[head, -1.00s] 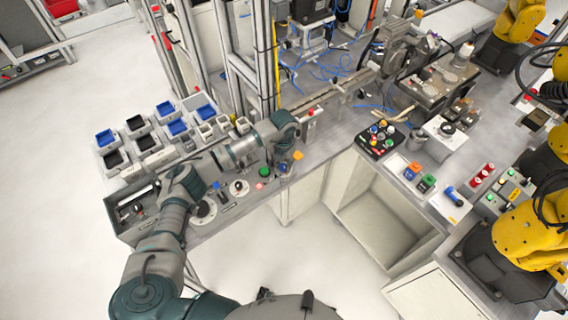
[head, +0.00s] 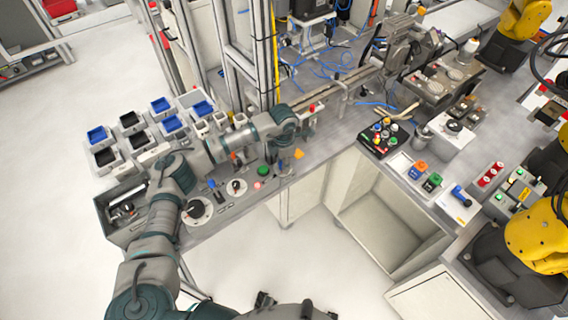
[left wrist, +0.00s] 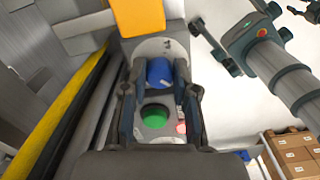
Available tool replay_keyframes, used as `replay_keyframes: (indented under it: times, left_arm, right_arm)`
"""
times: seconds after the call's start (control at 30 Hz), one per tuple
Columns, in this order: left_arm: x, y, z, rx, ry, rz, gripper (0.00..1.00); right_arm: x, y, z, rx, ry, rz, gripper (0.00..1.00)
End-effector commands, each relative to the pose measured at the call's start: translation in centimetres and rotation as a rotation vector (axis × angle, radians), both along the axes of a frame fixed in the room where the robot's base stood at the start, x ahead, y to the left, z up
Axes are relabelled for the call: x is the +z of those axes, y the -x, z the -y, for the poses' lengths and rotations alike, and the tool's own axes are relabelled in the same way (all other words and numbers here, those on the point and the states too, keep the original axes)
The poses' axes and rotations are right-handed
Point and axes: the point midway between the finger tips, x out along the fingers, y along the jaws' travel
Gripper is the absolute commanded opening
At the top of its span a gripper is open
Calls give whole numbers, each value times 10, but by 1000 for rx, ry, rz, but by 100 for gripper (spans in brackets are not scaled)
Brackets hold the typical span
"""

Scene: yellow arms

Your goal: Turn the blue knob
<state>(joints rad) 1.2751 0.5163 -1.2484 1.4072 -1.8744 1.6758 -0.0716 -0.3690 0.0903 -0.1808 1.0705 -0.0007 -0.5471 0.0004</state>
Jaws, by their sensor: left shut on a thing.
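The blue knob (left wrist: 159,72) shows in the left wrist view between the two dark fingers of my left gripper (left wrist: 160,88). The fingers are closed on its sides. In the head view my left gripper (head: 272,153) points down at the bench's control strip, and the arm and hand hide most of the knob. A green button (left wrist: 155,116) lies near the knob in the wrist view, and it also shows beside the gripper in the head view (head: 263,171). My right gripper is not in view.
An orange part (head: 298,154) stands just right of the left gripper. Black dials (head: 196,209) and a red button (head: 257,185) sit to the left. Several small bins (head: 101,135) stand behind the arm. Yellow robot arms (head: 537,235) are at the far right.

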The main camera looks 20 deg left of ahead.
Motion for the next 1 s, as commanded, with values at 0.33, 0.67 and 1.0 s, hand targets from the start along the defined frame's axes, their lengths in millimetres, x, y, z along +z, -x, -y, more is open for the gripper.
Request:
replay_keyframes:
  times: [0.33,0.67,1.0]
  left_arm:
    - [-5,2,-1,-182,-3,-9,0]
    - [-4,2,-1,-236,-3,-9,0]
    - [-3,2,-1,-236,-3,-8,31]
  right_arm:
    - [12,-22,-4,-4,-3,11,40]
    - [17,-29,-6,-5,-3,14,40]
    - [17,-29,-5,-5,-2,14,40]
